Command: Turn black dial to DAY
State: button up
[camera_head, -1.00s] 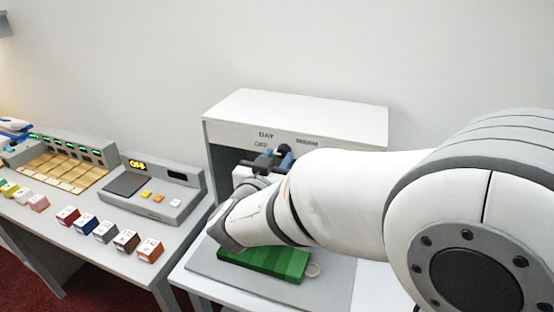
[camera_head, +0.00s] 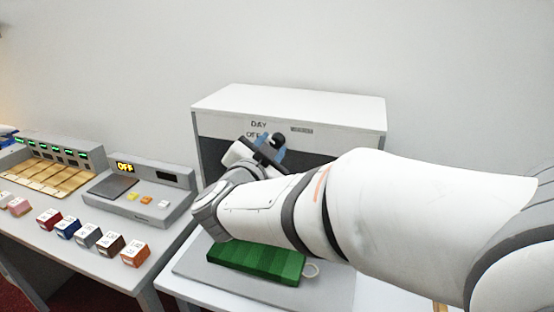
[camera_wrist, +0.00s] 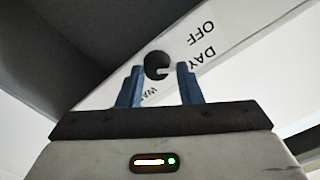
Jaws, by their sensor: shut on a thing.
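The black dial (camera_wrist: 157,65) sits on the white label strip of the booth and shows between my blue fingertips in the wrist view. A pale notch on it faces right, toward the side of the DAY label (camera_wrist: 203,57); I cannot tell exactly where it points. The OFF label (camera_wrist: 202,33) is above DAY there, and a third label is partly hidden by the fingers. In the head view my gripper (camera_head: 271,146) is shut on the dial (camera_head: 277,139), tilted, just below the DAY label (camera_head: 259,125).
The white-topped booth (camera_head: 290,103) stands against the wall. A green block with a ring (camera_head: 255,262) lies on the grey mat (camera_head: 330,292) below my arm.

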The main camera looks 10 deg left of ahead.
jog(key=m+b, duration=0.4)
jog(key=m, duration=0.1)
jog(key=shift+b, duration=0.3)
dwell(0.4)
jog(key=o, duration=1)
jog(key=s, duration=0.8)
jog(key=shift+a, duration=0.2)
jog(key=shift+w, duration=0.1)
